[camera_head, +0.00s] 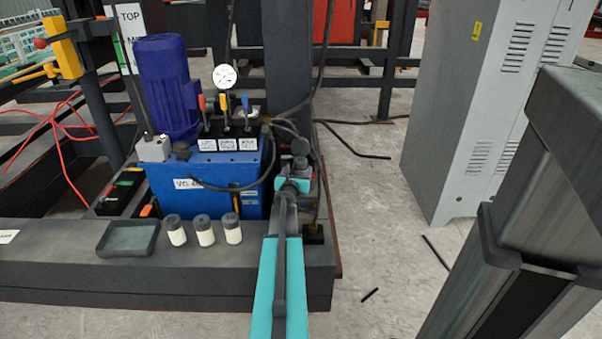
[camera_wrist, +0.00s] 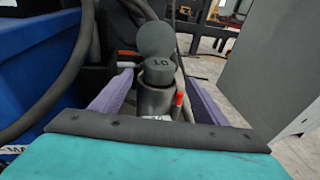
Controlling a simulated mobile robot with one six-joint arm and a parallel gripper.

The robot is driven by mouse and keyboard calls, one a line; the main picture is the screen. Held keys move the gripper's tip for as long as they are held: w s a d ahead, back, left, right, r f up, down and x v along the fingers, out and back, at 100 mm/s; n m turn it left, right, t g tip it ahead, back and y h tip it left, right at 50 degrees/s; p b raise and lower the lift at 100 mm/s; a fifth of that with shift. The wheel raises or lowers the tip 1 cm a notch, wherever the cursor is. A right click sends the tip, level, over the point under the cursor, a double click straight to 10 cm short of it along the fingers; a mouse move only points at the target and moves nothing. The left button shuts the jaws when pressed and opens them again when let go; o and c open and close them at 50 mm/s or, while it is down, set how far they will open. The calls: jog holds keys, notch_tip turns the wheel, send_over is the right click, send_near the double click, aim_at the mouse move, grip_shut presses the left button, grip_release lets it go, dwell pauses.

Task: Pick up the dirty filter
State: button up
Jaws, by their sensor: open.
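My gripper (camera_head: 297,172) is at the right side of the blue hydraulic unit. In the wrist view its two purple fingers (camera_wrist: 157,95) stand apart on either side of a dark grey cylinder (camera_wrist: 158,72) with a marked cap, apparently the filter. I cannot tell whether the fingers touch it. A round dark disc stands right behind its cap. Its lower part sits in a grey metal body (camera_wrist: 157,103). Three pale filters with dark caps stand upright in a row on the bench: left (camera_head: 175,233), middle (camera_head: 204,232) and right (camera_head: 232,230). No visible dirt singles one out.
A dark empty tray (camera_head: 101,246) lies on the bench left of the row. The blue tank (camera_head: 222,179) with a blue motor (camera_head: 167,88) and gauge (camera_head: 225,77) stands behind. Black hoses (camera_head: 291,133) run close to my gripper. A grey cabinet (camera_head: 478,110) stands at the right.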

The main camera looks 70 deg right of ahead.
aim_at(300, 166)
jog(key=shift+x, duration=2.4)
jog(key=shift+d, duration=0.4)
jog(key=shift+w+d, duration=0.1)
jog(key=shift+w, duration=0.05)
jog(key=shift+b+x, duration=0.45)
jog(key=shift+x, duration=2.05)
jog(key=shift+w, duration=0.1)
jog(key=c, duration=1.3)
jog(key=shift+r, duration=0.1)
